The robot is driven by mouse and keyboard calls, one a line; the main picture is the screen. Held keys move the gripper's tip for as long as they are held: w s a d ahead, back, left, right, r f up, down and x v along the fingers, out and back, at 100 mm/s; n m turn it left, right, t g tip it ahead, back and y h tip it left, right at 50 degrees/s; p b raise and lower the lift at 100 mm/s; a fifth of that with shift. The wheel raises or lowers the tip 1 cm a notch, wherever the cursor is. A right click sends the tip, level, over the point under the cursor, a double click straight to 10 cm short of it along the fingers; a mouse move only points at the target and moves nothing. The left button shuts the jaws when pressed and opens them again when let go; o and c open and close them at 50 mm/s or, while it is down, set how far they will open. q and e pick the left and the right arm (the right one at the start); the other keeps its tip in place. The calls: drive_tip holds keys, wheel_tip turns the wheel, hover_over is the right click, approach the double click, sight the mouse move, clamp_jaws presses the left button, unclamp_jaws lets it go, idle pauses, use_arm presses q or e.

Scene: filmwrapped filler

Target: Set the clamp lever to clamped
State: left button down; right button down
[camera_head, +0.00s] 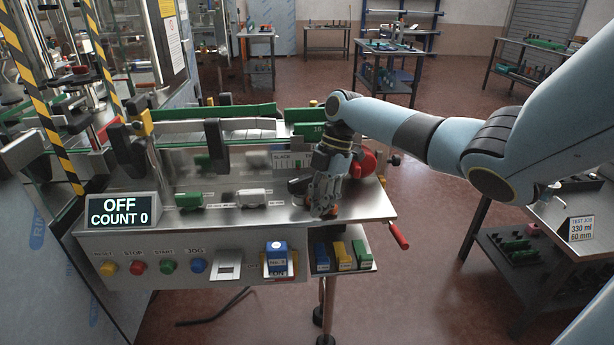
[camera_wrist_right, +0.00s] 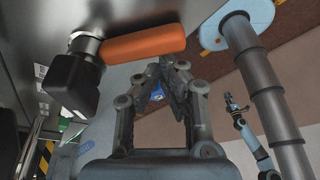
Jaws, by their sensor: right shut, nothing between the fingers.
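A lever with an orange grip (camera_wrist_right: 143,43) and a black block (camera_wrist_right: 82,82) on a metal collar shows in the right wrist view, at the upper left by a steel surface. I take it to be the clamp lever; no label on it is readable. My right gripper (camera_head: 325,208) is at the right end of the steel bench in the head view and hides much of what is behind it. In the wrist view the gripper (camera_wrist_right: 168,66) is shut and empty, its fingertips below and right of the orange grip. I cannot tell whether they touch. My left gripper is not in view.
A red-handled crank (camera_head: 398,236) sticks out at the bench's right end, and a red round part (camera_head: 362,163) is behind my gripper. A display (camera_head: 120,211) reads OFF, COUNT 0. Colored blocks (camera_head: 342,256) stand on a low shelf.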

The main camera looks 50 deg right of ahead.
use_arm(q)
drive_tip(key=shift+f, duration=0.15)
use_arm(e)
drive_tip(key=shift+s+d, duration=0.1)
drive_tip(key=shift+d, duration=0.4)
